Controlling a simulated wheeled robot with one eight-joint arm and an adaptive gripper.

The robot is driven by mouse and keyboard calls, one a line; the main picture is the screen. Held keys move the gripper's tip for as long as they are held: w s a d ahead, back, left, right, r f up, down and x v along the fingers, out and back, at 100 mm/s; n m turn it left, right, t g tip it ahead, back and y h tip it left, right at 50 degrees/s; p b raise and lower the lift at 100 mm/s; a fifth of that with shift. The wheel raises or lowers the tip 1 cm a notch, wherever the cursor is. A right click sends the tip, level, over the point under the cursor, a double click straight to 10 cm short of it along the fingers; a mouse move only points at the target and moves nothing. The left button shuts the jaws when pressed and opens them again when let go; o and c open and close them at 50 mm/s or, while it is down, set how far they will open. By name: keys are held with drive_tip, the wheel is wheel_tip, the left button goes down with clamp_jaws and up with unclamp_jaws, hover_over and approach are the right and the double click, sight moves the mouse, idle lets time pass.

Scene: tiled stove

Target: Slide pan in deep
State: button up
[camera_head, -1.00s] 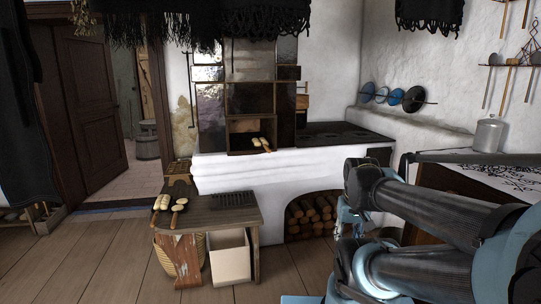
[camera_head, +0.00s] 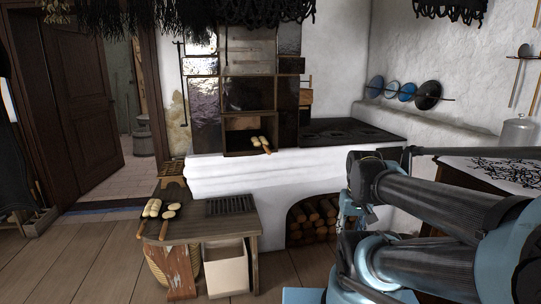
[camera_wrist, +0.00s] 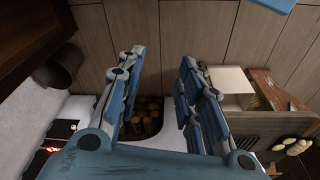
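A dark pan with pale rolls (camera_head: 254,141) sits at the mouth of the dark oven opening (camera_head: 238,124) in the tiled stove, its light wooden handle (camera_head: 267,150) sticking out over the front edge. More dark pans with pale rolls (camera_head: 168,214) lie on the left of the wooden bench (camera_head: 221,232); they also show at the lower right of the wrist view (camera_wrist: 292,146). My gripper (camera_wrist: 163,62) has its two blue and grey fingers wide apart with nothing between them. It is well away from the stove pan, which I cannot see in the wrist view.
A firewood niche (camera_head: 313,216) opens below the white stove ledge. A white box (camera_head: 226,266) stands under the bench. A dark table (camera_head: 480,179) with a patterned cloth and a metal canister (camera_head: 516,131) stand at the right.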

drive_tip(key=shift+o, duration=1)
drive_tip(key=shift+w+a, duration=0.1)
drive_tip(key=w+a+r+n+t, duration=0.1)
drive_tip(key=w+a+r, duration=0.25)
drive_tip(key=w, duration=0.45)
drive_tip(key=w+a+r+t, duration=0.2)
drive_tip(key=w+r, duration=0.2)
drive_tip(key=w, duration=0.4)
drive_tip(key=w+a+r+n+t, duration=0.1)
drive_tip(key=w+a+r, duration=0.15)
drive_tip(key=w, duration=0.55)
drive_tip(key=n+t+y, duration=0.1)
drive_tip(key=t+y, duration=0.2)
drive_tip(key=t, duration=0.1)
approach(270, 152)
drive_tip(key=shift+x, duration=4.85)
drive_tip(key=shift+s+f, duration=0.1)
clamp_jaws()
